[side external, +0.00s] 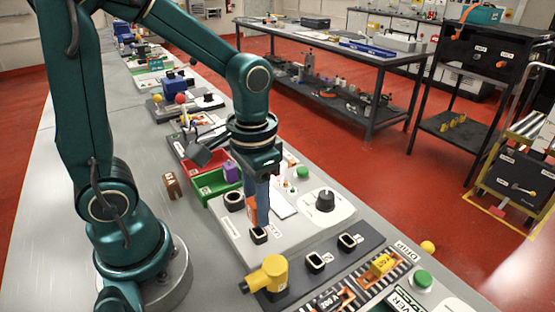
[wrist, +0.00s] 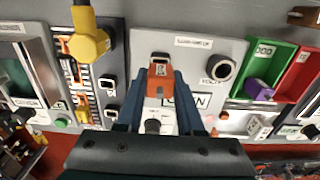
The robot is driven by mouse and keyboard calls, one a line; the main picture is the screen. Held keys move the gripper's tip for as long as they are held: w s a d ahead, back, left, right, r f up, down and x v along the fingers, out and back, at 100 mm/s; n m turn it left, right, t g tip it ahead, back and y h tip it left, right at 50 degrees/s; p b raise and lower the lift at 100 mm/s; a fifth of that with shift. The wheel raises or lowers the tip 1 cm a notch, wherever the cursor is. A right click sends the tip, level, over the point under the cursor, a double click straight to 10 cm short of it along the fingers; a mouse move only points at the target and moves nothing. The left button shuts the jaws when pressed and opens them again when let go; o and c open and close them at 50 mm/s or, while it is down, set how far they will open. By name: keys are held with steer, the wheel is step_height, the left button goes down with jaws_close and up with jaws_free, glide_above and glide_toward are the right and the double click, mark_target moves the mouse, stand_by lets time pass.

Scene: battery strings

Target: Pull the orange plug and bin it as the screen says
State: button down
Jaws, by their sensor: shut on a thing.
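My gripper (wrist: 158,84) is shut on the orange plug (wrist: 160,85), which sits between its two blue fingers. In the side view the gripper (side external: 262,218) points down over the grey panel, and a sliver of the orange plug (side external: 251,206) shows beside a finger. A dark square socket (side external: 258,235) lies just below the fingertips and looks empty. The green bin (side external: 208,190) and the red bin (side external: 184,157) stand behind the panel. A purple piece (wrist: 258,90) is in the green bin. A white sign or screen (wrist: 183,102) is partly hidden by the fingers; its text is unclear.
A yellow plug (side external: 268,275) with a cable stands at the front left. Two sockets (side external: 316,261) are on the dark strip. A black knob (side external: 325,200), a round port (side external: 233,201) and a green button (side external: 302,172) are close by. A brown block (side external: 171,185) stands left of the bins.

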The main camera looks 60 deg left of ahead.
steer(key=shift+r, duration=0.15)
steer(key=shift+r, duration=2.35)
